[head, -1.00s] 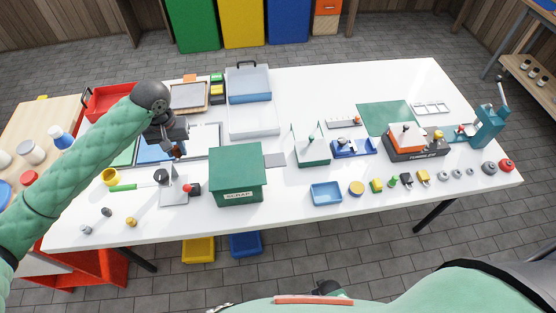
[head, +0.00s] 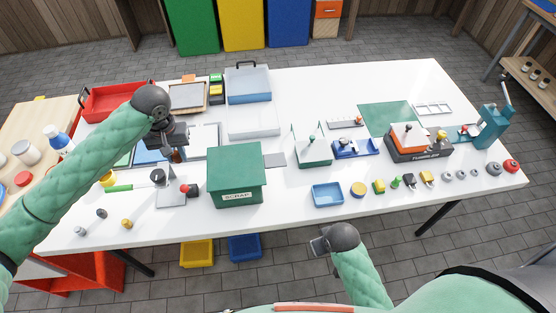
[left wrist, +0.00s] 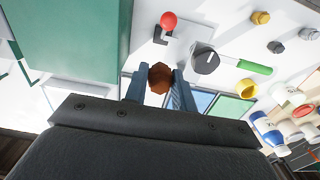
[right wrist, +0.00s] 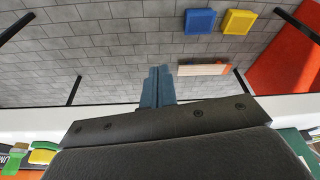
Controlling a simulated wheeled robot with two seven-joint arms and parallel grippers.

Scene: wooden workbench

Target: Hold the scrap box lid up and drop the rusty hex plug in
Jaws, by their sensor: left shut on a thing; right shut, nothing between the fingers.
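The green scrap box (head: 237,176) stands near the front of the white bench, left of centre, with its lid (head: 235,161) down. It also shows at the upper left of the left wrist view (left wrist: 75,40). My left gripper (head: 176,155) is above the bench, behind and left of the box. It is shut on the rusty hex plug (left wrist: 160,77), a brown six-sided piece between its fingertips. My right gripper (head: 319,243) is in front of the bench's front edge, right of the box. Its fingers are together and empty in the right wrist view (right wrist: 157,88).
A toggle clamp with a red knob (head: 192,190) stands just left of the box. A blue tray (head: 327,195) lies to its right, with several small parts in a row beyond.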

